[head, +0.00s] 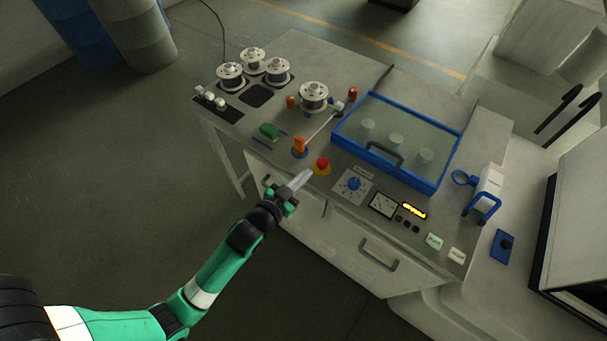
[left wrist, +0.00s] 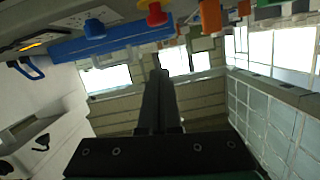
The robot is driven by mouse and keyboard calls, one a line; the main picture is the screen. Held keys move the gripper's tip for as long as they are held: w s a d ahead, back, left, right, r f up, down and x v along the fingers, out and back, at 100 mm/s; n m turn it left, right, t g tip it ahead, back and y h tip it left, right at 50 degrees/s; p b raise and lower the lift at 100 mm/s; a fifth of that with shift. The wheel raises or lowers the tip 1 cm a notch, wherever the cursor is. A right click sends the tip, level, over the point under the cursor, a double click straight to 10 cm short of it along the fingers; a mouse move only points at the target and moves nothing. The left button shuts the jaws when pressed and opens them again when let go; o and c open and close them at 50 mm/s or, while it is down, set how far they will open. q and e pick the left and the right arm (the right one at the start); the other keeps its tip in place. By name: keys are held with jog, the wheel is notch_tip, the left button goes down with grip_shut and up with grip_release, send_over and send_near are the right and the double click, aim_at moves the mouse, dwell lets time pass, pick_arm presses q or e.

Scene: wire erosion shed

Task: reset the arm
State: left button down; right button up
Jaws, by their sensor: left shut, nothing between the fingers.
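My left arm, green and black, reaches in from the lower left in the head view. My left gripper (head: 304,177) is shut and empty, its fingertips close to the red mushroom button (head: 322,163) on its yellow base at the bench's front edge. I cannot tell whether they touch. In the left wrist view the shut fingers (left wrist: 161,95) point up the picture toward the bench edge, with the red button (left wrist: 156,14) above them. My right gripper is not in view.
The bench carries white spools (head: 314,96), an orange lever (head: 299,146), a blue-framed clear cover (head: 437,187), a blue knob (head: 354,184), a gauge (head: 383,205) and a lit display (head: 413,211). A drawer handle (head: 377,254) sticks out in front. The floor (head: 110,170) at left is clear.

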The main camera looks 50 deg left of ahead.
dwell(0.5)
pick_arm(q)
jog(key=w+d+r+t+h, duration=0.1)
jog(key=w+d+r+t, duration=0.15)
jog(key=r, duration=0.75)
jog(key=w+d+r+t, duration=0.2)
jog(key=w+r, duration=0.1)
jog(key=r, duration=0.7)
jog(key=w+d+r+t+h, duration=0.1)
jog(key=w+d+r+t, duration=0.15)
jog(key=r, duration=0.75)
jog(key=s+d+r+m+t+h, duration=0.15)
jog(key=s+r, duration=0.25)
jog(key=r, duration=0.5)
jog(key=s+d+r+t, duration=0.2)
jog(key=s+r+t, duration=0.15)
jog(key=r, duration=0.55)
jog(key=s+d+r+t+h, duration=0.1)
jog(key=s+d+r, duration=0.1)
jog(key=s+r, duration=0.5)
notch_tip(320, 180, up, 24)
jog(key=w+r+h+p, duration=0.1)
jog(key=w+h+p, duration=0.1)
jog(key=p, duration=2.1)
notch_tip(320, 180, down, 47)
jog(key=b, duration=4.6)
jog(key=shift+s+d+m, duration=0.2)
jog(key=shift+s+m, duration=0.05)
jog(key=shift+m, duration=0.2)
jog(key=shift+r, duration=0.1)
